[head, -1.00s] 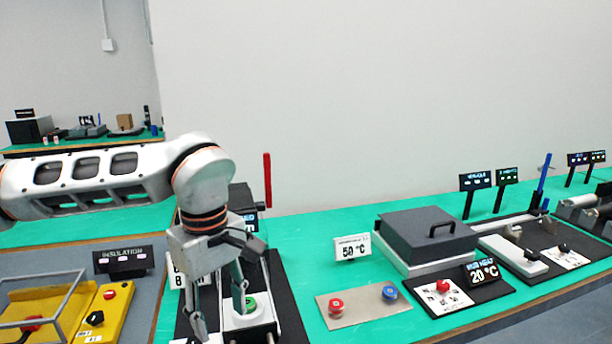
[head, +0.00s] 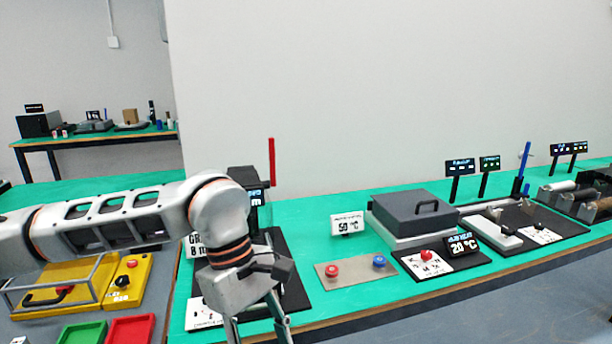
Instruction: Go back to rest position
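My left arm comes in from the left, and its gripper (head: 256,330) points down at the bottom of the head view. Its two fingers are spread apart with nothing seen between them; the tips are cut off or close to the lower edge. It hangs in front of the black station (head: 292,275) with the red upright lever (head: 271,162), and the arm hides much of that station. My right gripper is not in view.
A metal plate carries a red button (head: 331,271) and a blue button (head: 379,261). A dark lidded box (head: 405,214) and more stations stand to the right. A yellow station (head: 128,280), a green tray (head: 82,333) and a red tray (head: 131,330) lie at left.

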